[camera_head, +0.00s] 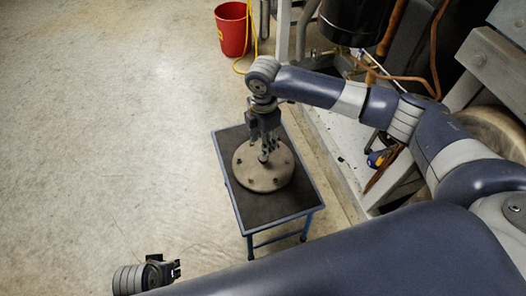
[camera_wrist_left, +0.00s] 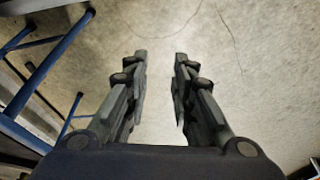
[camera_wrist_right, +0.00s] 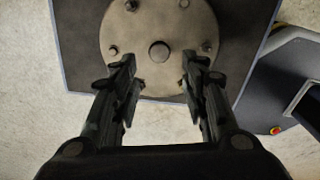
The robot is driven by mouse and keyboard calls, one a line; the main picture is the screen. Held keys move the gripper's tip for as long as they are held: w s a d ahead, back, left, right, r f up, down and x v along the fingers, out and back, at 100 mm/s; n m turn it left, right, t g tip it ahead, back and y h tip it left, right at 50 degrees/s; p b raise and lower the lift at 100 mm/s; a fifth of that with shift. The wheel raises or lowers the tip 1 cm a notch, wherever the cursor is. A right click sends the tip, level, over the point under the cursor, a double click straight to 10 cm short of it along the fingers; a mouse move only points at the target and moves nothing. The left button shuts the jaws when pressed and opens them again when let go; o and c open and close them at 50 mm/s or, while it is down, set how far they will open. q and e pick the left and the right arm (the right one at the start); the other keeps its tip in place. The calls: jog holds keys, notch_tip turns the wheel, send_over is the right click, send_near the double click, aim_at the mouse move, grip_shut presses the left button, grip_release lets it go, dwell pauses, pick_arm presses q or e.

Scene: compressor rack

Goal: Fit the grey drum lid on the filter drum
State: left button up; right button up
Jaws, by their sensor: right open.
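The grey drum lid (camera_head: 262,180), a round disc with several bolts around its rim and a knob at its centre, lies flat on a small cart. My right gripper (camera_head: 267,145) points down over the lid. In the right wrist view the open fingers (camera_wrist_right: 159,68) stand either side of the line to the knob (camera_wrist_right: 159,51), with nothing between them. My left gripper (camera_head: 170,268) is low at the bottom left, away from the cart. Its fingers are apart and empty in the left wrist view (camera_wrist_left: 161,58). I cannot clearly identify the filter drum.
The cart (camera_head: 239,211) has a dark top and blue frame. A red bucket (camera_head: 232,32) stands on the floor behind it. A metal rack with a black cylinder (camera_head: 350,18) and copper pipes (camera_head: 388,35) fills the right side. The floor at left is clear.

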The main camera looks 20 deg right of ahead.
aim_at(263, 161)
notch_tip(263, 161, down, 2)
jog(key=shift+b, duration=0.95)
notch_tip(263, 161, down, 3)
jog(key=b, duration=0.4)
jog(key=shift+f, duration=0.2)
jog(key=shift+f+p, duration=0.3)
jog(key=shift+p, duration=0.2)
pick_arm(q)
notch_tip(263, 161, up, 9)
jog(key=t, duration=0.1)
pick_arm(e)
jog(key=shift+f, duration=1)
